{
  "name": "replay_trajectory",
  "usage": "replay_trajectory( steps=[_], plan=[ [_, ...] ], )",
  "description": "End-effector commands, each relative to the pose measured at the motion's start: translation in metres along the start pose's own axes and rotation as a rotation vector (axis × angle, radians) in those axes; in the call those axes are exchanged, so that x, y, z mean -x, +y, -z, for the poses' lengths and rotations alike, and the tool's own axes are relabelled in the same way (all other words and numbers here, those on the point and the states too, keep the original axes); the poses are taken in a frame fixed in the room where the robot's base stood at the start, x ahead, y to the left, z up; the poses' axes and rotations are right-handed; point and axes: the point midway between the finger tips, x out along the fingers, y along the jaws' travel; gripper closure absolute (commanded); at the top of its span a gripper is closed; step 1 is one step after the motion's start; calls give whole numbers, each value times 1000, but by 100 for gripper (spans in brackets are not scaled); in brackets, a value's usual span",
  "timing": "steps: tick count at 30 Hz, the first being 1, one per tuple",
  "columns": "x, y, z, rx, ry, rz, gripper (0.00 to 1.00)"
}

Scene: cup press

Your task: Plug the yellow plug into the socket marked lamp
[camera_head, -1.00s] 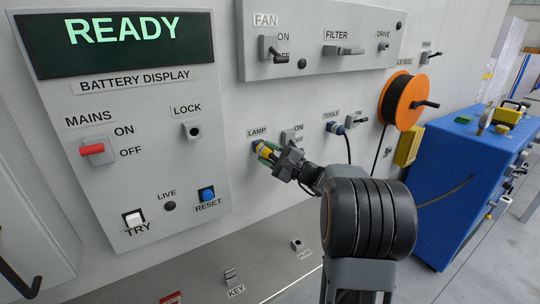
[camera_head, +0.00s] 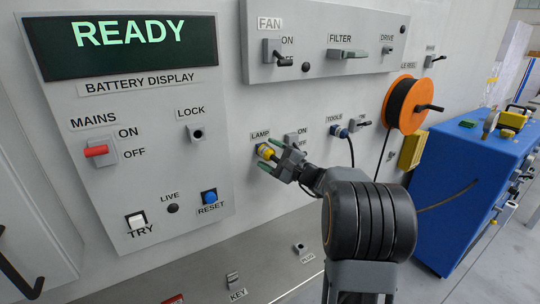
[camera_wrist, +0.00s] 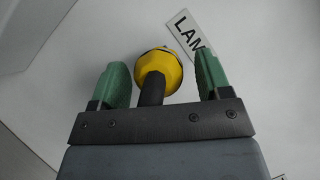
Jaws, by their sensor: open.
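The yellow plug (camera_head: 265,150) sits at the socket under the LAMP label (camera_head: 260,135) on the grey wall panel. In the wrist view the yellow plug (camera_wrist: 160,70) stands between my two green fingers, with its dark rear part toward my palm. My gripper (camera_head: 268,160) is open, with a gap on each side of the plug, which it does not hold. The socket itself is hidden behind the plug, so I cannot tell how deep the plug sits. The LAMP label (camera_wrist: 188,32) shows partly in the wrist view.
A switch (camera_head: 296,138) is just right of the lamp socket. A blue plug (camera_head: 339,131) with a hanging black cable sits under TOOLS. An orange reel (camera_head: 404,104) and a blue cabinet (camera_head: 465,175) stand to the right.

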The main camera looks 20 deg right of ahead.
Motion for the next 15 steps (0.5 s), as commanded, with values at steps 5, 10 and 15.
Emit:
replay_trajectory(
  steps=[5,10,15],
  plan=[
    [5,0,1,0,2,0,29],
    [29,1,1,0,5,1,29],
    [66,0,1,1,5,2,29]
  ],
)
